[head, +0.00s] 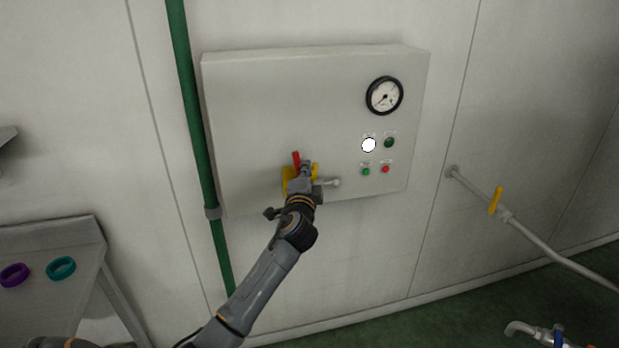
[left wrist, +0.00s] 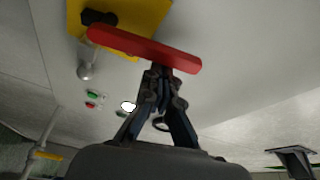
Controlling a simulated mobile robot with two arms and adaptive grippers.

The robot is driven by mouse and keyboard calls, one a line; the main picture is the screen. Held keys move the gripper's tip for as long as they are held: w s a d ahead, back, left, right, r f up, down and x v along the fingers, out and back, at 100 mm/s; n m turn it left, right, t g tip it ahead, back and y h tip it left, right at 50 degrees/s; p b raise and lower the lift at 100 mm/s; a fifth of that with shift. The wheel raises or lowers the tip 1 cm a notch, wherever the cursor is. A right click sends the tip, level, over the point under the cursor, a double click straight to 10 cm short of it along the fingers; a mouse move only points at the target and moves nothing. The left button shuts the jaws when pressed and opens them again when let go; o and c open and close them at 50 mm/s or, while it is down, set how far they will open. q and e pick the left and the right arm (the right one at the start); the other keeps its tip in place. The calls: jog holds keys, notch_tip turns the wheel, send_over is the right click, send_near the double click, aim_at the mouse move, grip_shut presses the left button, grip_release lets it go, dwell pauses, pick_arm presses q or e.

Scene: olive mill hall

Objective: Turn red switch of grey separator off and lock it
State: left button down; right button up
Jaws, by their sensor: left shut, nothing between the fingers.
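The red switch handle (head: 296,158) shows above my left gripper on the grey cabinet (head: 245,110), near upright. It sits at a yellow plate (head: 288,181), partly hidden by the gripper. In the left wrist view the red handle (left wrist: 145,48) lies across the picture before the yellow plate (left wrist: 150,14), with a black part (left wrist: 98,17) beside it. My left gripper (head: 306,170) is shut and empty. In the left wrist view its fingertips (left wrist: 160,76) are at the handle's edge; contact is unclear. No padlock can be made out. My right gripper is out of view.
A grey knob (head: 331,183) sticks out right of the plate. The cabinet carries a gauge (head: 384,95), a lit white lamp (head: 369,145), a green lamp (head: 389,143), and green (head: 366,172) and red (head: 385,169) buttons. A green pipe (head: 195,130) runs at left.

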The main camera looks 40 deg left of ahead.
pick_arm(q)
jog(key=s+a+f+n+y+b, duration=0.1)
jog(key=f+n+b, duration=0.1)
jog(key=n+b, duration=0.1)
jog(key=s+a+f+n+y+b, duration=0.1)
jog(key=s+a+n+b, duration=0.1)
jog(key=b, duration=0.4)
jog(key=s+a+f+n+y+b, duration=0.1)
jog(key=s+f+n+b, duration=0.1)
jog(key=n+b, duration=0.2)
jog(key=shift+s+a+f+n+b, duration=0.25)
jog(key=shift+f+n+b, duration=0.1)
jog(key=shift+b, duration=0.35)
jog(key=shift+f, duration=0.3)
notch_tip(320, 180, up, 5)
jog(key=p, duration=0.4)
jog(key=s+d+f+b, duration=0.2)
jog(key=s+d+f, duration=0.1)
jog(key=s+d, duration=0.3)
jog(key=shift+d+f+t+b, duration=0.25)
jog(key=shift+d+t+b, duration=0.1)
jog(key=shift+d, duration=0.35)
